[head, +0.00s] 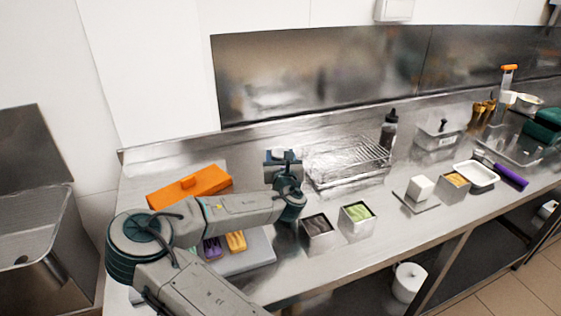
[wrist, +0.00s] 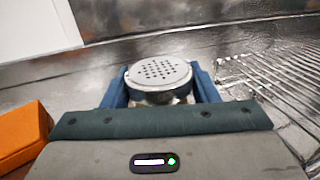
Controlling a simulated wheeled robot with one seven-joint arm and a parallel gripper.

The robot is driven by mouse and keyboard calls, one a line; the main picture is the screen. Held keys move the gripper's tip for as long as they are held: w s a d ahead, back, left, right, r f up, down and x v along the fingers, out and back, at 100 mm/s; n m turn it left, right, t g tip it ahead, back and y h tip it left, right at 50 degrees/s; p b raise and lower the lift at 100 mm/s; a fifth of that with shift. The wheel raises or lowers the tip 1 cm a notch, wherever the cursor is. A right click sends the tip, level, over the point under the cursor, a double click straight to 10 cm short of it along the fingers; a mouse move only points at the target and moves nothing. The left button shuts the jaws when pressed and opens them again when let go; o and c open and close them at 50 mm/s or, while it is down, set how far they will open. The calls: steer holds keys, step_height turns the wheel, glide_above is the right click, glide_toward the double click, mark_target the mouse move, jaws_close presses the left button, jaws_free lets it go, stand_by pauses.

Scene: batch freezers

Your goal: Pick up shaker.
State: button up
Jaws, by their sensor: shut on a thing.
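The shaker (wrist: 158,78) has a round, pale metal top with many small holes. In the wrist view it sits between the two blue fingers of my gripper (wrist: 160,88), which is shut on it. In the head view my gripper (head: 284,157) is over the back part of the steel counter, left of the wire rack. The shaker's body is mostly hidden by my gripper, and I cannot tell whether its base touches the counter.
A wire rack on a tray (head: 345,163) lies close on the right. Two small food containers (head: 317,226) (head: 356,215) stand in front. A dark bottle (head: 388,130) stands behind the rack. The steel wall bounds the back.

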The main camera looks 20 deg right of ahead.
steer(key=shift+r, duration=0.5)
step_height(320, 180, up, 3)
steer(key=shift+f, duration=0.1)
steer(key=s+d+r+b, duration=0.1)
steer(key=s+d+r, duration=0.1)
steer(key=d+r, duration=0.5)
steer(key=d, duration=0.4)
steer(key=shift+s+d+r, duration=0.15)
steer(key=shift+s+d, duration=0.05)
steer(key=shift+s, duration=0.1)
steer(key=o, duration=0.3)
steer(key=c, duration=0.3)
